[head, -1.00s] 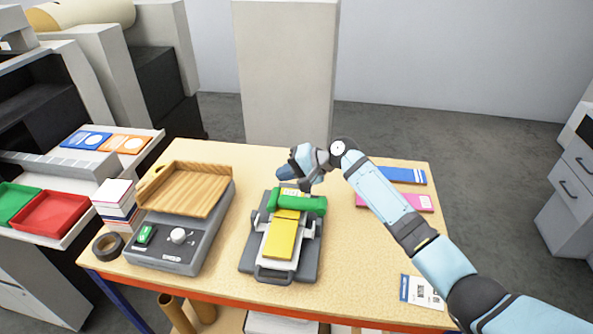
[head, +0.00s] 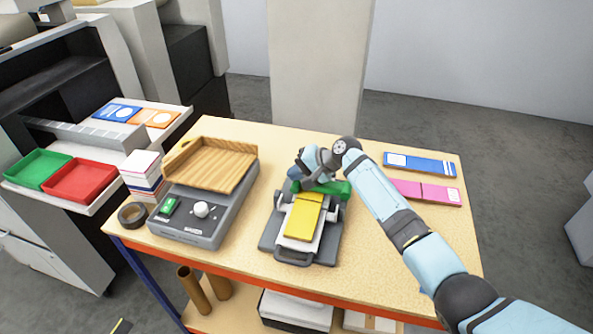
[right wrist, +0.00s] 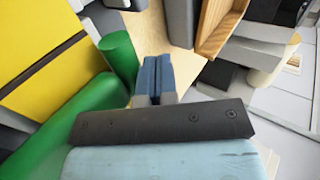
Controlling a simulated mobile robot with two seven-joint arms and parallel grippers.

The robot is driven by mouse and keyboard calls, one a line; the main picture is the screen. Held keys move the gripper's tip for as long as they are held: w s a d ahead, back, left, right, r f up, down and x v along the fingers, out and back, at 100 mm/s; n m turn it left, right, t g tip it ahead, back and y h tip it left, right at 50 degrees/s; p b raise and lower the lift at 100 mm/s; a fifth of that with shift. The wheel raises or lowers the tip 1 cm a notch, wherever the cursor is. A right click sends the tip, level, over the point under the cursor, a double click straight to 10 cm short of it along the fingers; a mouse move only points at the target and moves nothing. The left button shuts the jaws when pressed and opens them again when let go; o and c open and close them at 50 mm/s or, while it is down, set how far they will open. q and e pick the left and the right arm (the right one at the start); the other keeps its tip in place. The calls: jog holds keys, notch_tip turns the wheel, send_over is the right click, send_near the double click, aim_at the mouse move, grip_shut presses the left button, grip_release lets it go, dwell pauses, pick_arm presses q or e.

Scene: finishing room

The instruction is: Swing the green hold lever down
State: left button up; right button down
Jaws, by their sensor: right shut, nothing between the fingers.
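The green hold lever (head: 338,188) has a thick green crossbar at the back end of a grey clamp device (head: 268,244) on the table. A yellow pad (head: 302,220) lies in the device in front of the bar. My right gripper (head: 296,172) is shut and empty, right at the lever's left part, and hides some of it. In the right wrist view, the shut blue fingers (right wrist: 155,72) are beside the green lever (right wrist: 65,125), with bare table beyond. I cannot tell whether they touch it. My left gripper is not in view.
A grey scale-like machine (head: 186,231) with a wooden tray (head: 212,168) stands left of the device. A tape roll (head: 132,215) and a stack of pads (head: 141,171) are further left. Blue (head: 420,164) and pink (head: 425,192) pads lie at right. The table's front right is clear.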

dwell(0.5)
notch_tip(320, 180, up, 14)
jog(key=a+p, duration=0.1)
jog(key=a, duration=0.1)
jog(key=shift+w+a+f+p, duration=0.15)
jog(key=shift+w+a+p, duration=0.1)
jog(key=shift+p, duration=0.1)
